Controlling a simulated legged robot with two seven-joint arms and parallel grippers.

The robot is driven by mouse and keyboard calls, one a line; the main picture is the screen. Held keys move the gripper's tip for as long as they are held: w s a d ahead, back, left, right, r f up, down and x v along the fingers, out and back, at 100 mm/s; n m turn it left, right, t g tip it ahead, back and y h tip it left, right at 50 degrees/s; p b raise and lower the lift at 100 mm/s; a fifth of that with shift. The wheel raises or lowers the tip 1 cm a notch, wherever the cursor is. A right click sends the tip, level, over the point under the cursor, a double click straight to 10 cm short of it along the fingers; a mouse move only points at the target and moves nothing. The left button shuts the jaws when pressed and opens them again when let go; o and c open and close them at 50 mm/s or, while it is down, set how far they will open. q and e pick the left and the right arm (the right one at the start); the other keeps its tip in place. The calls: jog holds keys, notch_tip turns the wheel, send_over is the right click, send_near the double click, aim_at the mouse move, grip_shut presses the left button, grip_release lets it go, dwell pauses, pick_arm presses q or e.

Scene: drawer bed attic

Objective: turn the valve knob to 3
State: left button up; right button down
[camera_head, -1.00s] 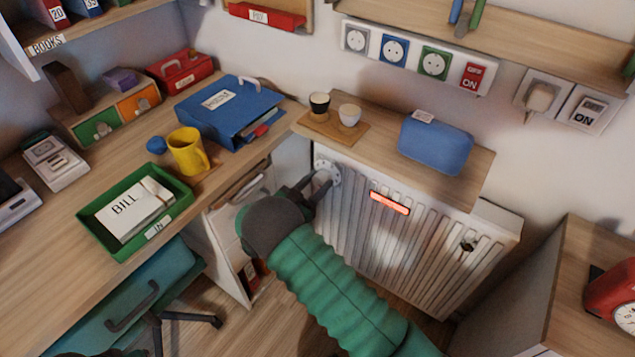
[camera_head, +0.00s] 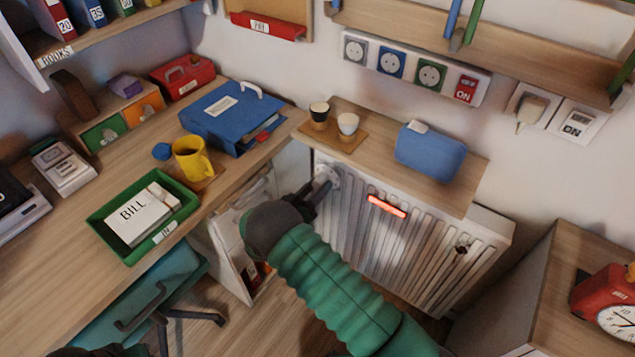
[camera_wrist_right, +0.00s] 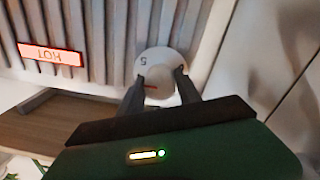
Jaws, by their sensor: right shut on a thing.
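The white valve knob (camera_head: 326,174) is at the upper left corner of the radiator (camera_head: 385,240). In the right wrist view the knob (camera_wrist_right: 158,82) sits between my two fingers, with a "5" on its white dial and a red mark near its centre. My right gripper (camera_head: 318,188) is shut on the knob; it also shows in the right wrist view (camera_wrist_right: 158,95). The other dial numbers are hidden or too small to read. A lit red display (camera_head: 387,206) is on the radiator; in the wrist view the display (camera_wrist_right: 50,54) appears upside down.
A wooden shelf (camera_head: 390,120) above the radiator holds two cups and a blue bag (camera_head: 431,152). The desk at left holds a green tray (camera_head: 112,245), a yellow mug (camera_head: 191,160) and a blue binder (camera_head: 228,117). A cabinet with a red clock (camera_head: 606,300) stands at right.

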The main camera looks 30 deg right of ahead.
jog(key=n+p, duration=0.1)
jog(key=n, duration=0.2)
jog(key=shift+w+r, duration=0.1)
jog(key=shift+r, duration=0.05)
jog(key=n+p, duration=0.1)
jog(key=n, duration=0.2)
jog(key=shift+n, duration=0.3)
jog(key=n+p, duration=0.1)
jog(key=n, duration=0.2)
jog(key=shift+n, duration=0.3)
jog(key=shift+n+t+p, duration=0.3)
jog(key=shift+n+p, duration=0.15)
jog(key=shift+n, duration=1.35)
jog(key=c, duration=1.1)
grip_release()
jog(key=shift+c, duration=0.2)
jog(key=o, duration=0.3)
jog(key=shift+f, duration=0.2)
